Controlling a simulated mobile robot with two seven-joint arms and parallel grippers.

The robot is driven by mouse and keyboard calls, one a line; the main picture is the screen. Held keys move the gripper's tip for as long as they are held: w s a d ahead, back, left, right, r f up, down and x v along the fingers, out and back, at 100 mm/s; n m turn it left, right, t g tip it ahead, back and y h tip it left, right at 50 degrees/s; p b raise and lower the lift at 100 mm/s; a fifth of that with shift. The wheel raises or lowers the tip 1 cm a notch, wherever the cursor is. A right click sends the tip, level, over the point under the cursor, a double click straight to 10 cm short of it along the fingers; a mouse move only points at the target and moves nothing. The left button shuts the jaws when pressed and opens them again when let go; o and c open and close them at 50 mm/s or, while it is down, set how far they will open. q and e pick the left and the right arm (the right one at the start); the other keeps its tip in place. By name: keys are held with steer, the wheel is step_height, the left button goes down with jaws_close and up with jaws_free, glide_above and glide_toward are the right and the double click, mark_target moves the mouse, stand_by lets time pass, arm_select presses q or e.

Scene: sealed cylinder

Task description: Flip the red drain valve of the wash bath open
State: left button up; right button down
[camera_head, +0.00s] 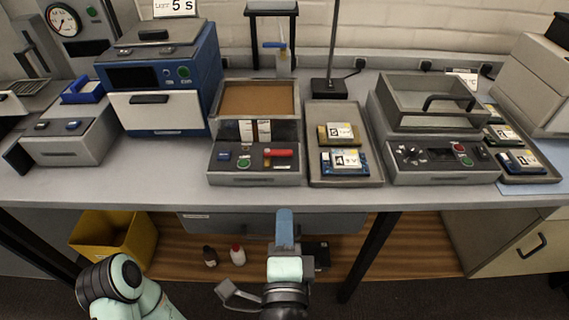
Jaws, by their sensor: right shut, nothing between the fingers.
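The wash bath (214,132) is a grey box with an open top and brown contents, standing in the middle of the bench. Its red drain valve (279,153) is a short lever lying roughly level on the sloped front panel, pointing right. My right gripper (285,212) is in front of the bench's front edge, below the valve in the picture and apart from it. Its blue fingers are shut and empty. At the lower left a pale green link of my other arm shows, but no left gripper can be made out.
A tray with labelled parts (345,182) stands right of the bath, and a grey machine with a lidded basin (440,178) beyond it. A blue oven (160,115) stands to the left. The bench front (250,196) is a clear strip. A yellow bin (105,232) and bottles sit below.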

mark_target(285, 156)
arm_select(q)
steer(key=shift+w+a+f+b, duration=0.3)
steer(key=shift+w+f+b, duration=0.1)
steer(key=shift+w, duration=0.2)
arm_select(e)
steer(key=w, duration=1.4)
